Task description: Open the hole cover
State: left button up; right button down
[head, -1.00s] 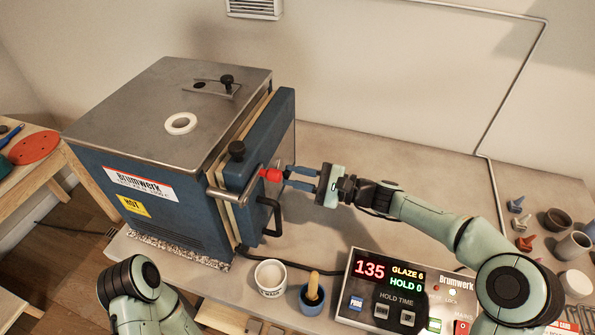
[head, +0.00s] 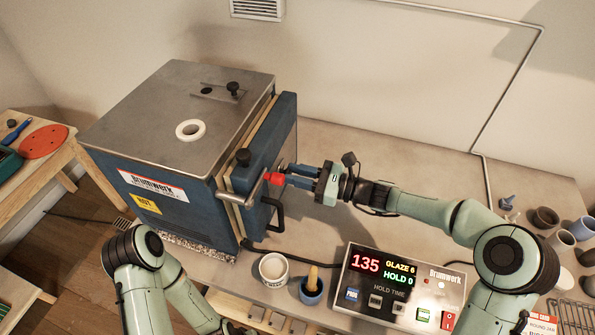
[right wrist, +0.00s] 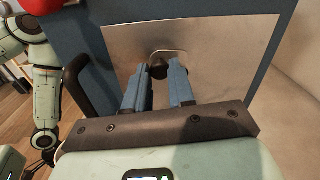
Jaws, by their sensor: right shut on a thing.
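The blue kiln (head: 190,205) stands on the bench with its thick front door (head: 270,145) shut. In the right wrist view, the door carries a bare metal plate (right wrist: 215,60). On it a small, lighter metal piece, apparently the hole cover (right wrist: 178,56), has a dark round knob (right wrist: 158,70). My right gripper (head: 290,174) reaches the door from the right. Its blue fingertips are shut on the knob in the right wrist view; they hide part of it. In the head view the knob is hidden. My left arm shows at lower left, its gripper out of the picture.
A red-tipped latch lever (head: 274,178) and black door handle (head: 272,215) are close to my right fingers. The kiln lid has a knobbed slide (head: 233,89) and a white ring (head: 190,130). A control box (head: 400,285) and two cups stand in front.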

pick_arm(q)
jog(key=shift+w+r, duration=0.1)
jog(key=shift+r, duration=0.05)
pick_arm(e)
jog(key=shift+r, duration=0.1)
jog(key=c, duration=1)
grip_release()
jog(key=shift+o, duration=0.2)
pick_arm(q)
jog(key=shift+s+f+b, duration=0.65)
jog(key=shift+s+f, duration=0.1)
jog(key=shift+f, duration=0.25)
pick_arm(e)
jog(key=v, duration=1.3)
jog(key=shift+d, duration=0.15)
jog(key=shift+s, duration=0.1)
